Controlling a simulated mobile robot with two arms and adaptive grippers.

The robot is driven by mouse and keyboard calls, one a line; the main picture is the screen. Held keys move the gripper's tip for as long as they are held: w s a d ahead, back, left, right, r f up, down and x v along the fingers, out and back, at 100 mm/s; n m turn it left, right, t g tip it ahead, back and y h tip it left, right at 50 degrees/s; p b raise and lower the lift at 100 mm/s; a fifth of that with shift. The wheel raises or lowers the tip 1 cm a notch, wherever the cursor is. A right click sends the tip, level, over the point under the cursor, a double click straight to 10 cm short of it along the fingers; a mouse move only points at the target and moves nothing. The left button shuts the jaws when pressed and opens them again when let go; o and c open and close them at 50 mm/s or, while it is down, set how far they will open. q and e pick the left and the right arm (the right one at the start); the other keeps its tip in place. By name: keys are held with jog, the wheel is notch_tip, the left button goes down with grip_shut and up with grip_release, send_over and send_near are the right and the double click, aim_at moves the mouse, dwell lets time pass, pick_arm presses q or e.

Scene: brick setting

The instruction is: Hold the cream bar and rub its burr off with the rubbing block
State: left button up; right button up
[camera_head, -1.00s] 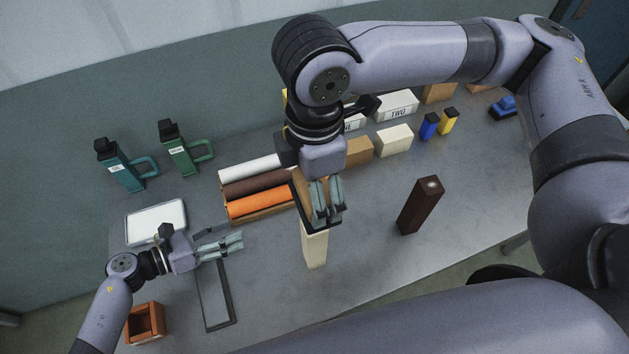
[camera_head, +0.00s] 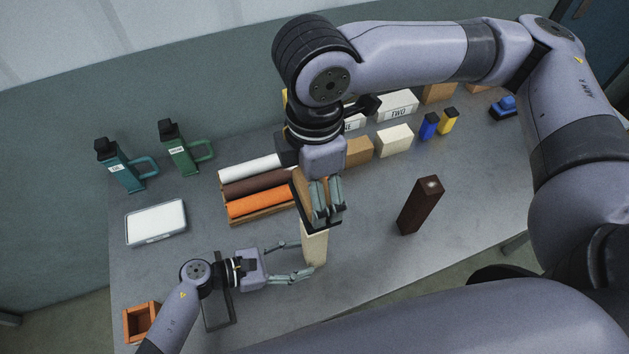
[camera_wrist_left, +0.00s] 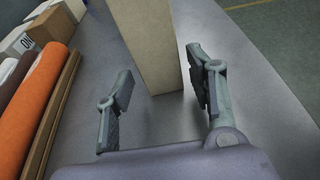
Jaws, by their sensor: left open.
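The cream bar (camera_head: 315,247) stands upright near the front of the table; its top is hidden in the head view. It also shows in the left wrist view (camera_wrist_left: 148,45), beyond and between the fingertips. My left gripper (camera_head: 296,260) is open, low over the table, with its fingers reaching toward the lower part of the bar. My right gripper (camera_head: 325,205) is over the bar's upper end, its fingers close together on what looks like the brown, dark-edged rubbing block (camera_head: 303,192). Whether the block touches the bar is hidden.
A dark brown bar (camera_head: 419,205) stands to the right. A rack of white, brown and orange rolls (camera_head: 262,203) lies behind. A dark flat tray (camera_head: 229,310) and an orange-brown open box (camera_head: 139,322) are front left. Blocks and bottles line the back.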

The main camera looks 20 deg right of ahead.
aim_at(305, 257)
pick_arm(q)
jog(key=shift+x, duration=1.7)
jog(key=shift+c, duration=0.5)
jog(key=c, duration=0.6)
